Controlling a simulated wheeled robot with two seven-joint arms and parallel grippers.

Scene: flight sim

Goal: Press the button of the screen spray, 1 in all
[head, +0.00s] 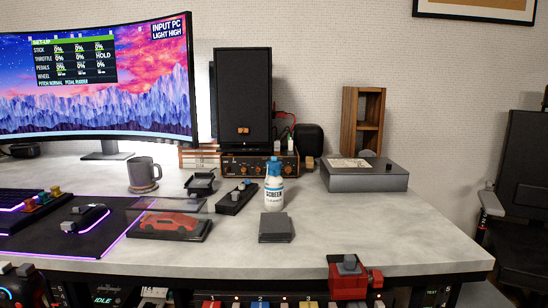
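The screen spray (274,187) is a small white bottle with a blue top and the word SCREEN on its front. It stands upright on the grey desk, right of centre. Its button is at the blue top, too small to make out clearly. Neither of my grippers is in view.
A dark square block (276,228) lies just in front of the bottle. A black box with switches (236,197) is close on its left, and a red model car (170,222) farther left. A grey box (364,178) stands behind right. The right front of the desk (390,235) is clear.

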